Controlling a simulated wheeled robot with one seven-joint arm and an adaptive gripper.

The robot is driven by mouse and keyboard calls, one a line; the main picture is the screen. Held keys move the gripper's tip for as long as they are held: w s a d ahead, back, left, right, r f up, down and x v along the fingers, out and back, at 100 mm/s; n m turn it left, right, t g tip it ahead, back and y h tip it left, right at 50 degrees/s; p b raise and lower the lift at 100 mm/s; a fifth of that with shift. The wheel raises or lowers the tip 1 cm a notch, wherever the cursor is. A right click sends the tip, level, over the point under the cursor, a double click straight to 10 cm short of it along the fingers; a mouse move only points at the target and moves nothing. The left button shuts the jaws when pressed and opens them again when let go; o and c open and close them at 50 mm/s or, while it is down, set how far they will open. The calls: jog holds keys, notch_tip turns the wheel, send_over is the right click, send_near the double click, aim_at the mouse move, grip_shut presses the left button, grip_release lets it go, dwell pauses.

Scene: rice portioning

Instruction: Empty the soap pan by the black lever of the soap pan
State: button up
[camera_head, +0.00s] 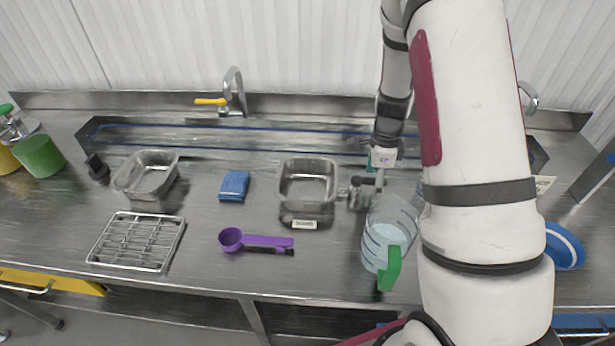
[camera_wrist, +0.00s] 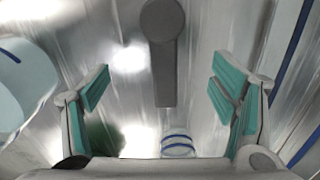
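A rectangular metal pan (camera_head: 307,184) with a small label (camera_head: 304,224) stands in the middle of the counter; I cannot read the label. A similar metal pan (camera_head: 147,178) stands at the left, with a black part (camera_head: 97,167) beside it. My gripper (camera_head: 371,165) is right of the middle pan, partly hidden by my arm. In the wrist view my gripper (camera_wrist: 162,88) is open and empty, its teal pads wide apart. A dark grey lever (camera_wrist: 165,75) with a round end lies between the fingers, touching neither. It seems to be the dark bar (camera_head: 369,181) right of the middle pan.
A clear pitcher (camera_head: 385,236) with a green handle stands close to my gripper's near side. A purple scoop (camera_head: 258,241), a blue sponge (camera_head: 234,185) and a wire rack (camera_head: 137,241) lie on the counter. A blue bowl (camera_head: 566,246) is at the right.

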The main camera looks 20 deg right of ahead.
jog(key=shift+r, duration=0.15)
jog(key=shift+r+p, duration=1.2)
jog(key=shift+r, duration=2.65)
jog(key=shift+a+r, duration=0.15)
jog(key=shift+r, duration=0.15)
jog(key=s+a+r+n+t, duration=0.1)
jog(key=s+a+r+n, duration=0.15)
jog(key=r, duration=0.35)
jog(key=s+a+r+n+t+y, duration=0.1)
jog(key=s+a+r+n, duration=0.1)
jog(key=a+r+n, duration=0.25)
jog(key=s+a+r+n+t, duration=0.1)
jog(key=s+a+r+n, duration=0.15)
jog(key=r, duration=0.35)
jog(key=s+a+r+n+t, duration=0.1)
jog(key=s+a+r+n, duration=0.1)
jog(key=s+n, duration=0.2)
jog(key=s+a+r+n, duration=0.2)
jog(key=s+r+n, duration=0.1)
jog(key=s+n, duration=0.2)
jog(key=s+a+r+n+t+h+b, duration=0.1)
jog(key=s+a+r+n, duration=0.1)
jog(key=s, duration=0.4)
jog(key=r+n, duration=0.1)
jog(key=n, duration=0.1)
jog(key=shift+a+n+t, duration=0.25)
jog(key=shift+n+t, duration=0.05)
jog(key=shift+n, duration=0.05)
